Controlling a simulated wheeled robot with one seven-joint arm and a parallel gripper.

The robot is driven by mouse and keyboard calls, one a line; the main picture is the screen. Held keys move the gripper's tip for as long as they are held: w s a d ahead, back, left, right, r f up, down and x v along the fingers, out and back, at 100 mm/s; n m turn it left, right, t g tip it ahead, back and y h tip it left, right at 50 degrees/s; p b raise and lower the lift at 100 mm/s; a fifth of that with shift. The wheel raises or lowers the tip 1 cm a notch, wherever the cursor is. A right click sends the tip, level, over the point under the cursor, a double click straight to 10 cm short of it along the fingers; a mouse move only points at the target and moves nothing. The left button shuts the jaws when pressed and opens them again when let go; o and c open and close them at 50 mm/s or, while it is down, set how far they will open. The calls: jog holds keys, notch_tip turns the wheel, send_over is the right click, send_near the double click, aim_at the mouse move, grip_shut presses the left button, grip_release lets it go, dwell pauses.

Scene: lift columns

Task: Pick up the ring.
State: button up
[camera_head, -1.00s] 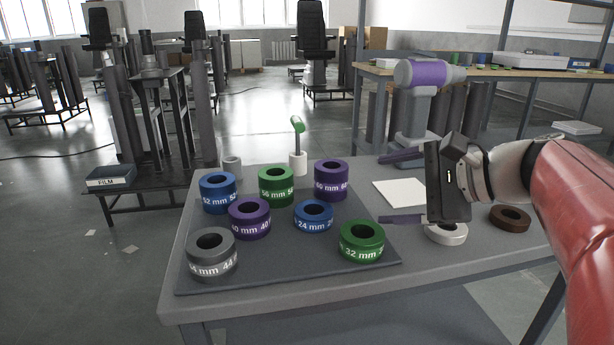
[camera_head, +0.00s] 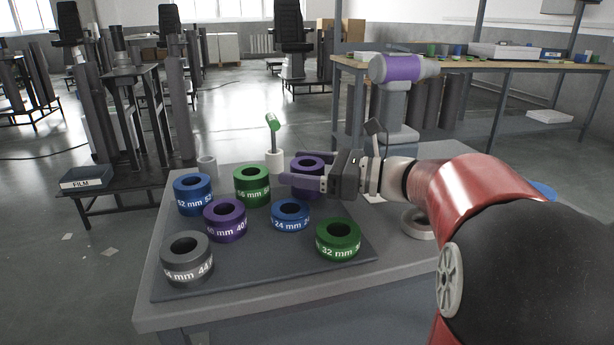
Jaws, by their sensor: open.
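Several labelled rings stand on a dark mat (camera_head: 300,262) on the table. They are a blue 52 mm ring (camera_head: 193,204), a green 56 mm ring (camera_head: 252,196), a purple ring (camera_head: 311,190) at the back right, a purple 40 mm ring (camera_head: 226,230), a blue 24 mm ring (camera_head: 291,224), a green 32 mm ring (camera_head: 338,249) and a grey 44 mm ring (camera_head: 188,270).
A grey and purple device (camera_head: 404,68) stands behind my arm. A pale ring (camera_head: 417,226) is partly hidden right of the mat.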

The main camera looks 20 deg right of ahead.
jog(key=shift+w+a, duration=0.3)
jog(key=shift+a, duration=0.2)
jog(key=c, duration=1.3)
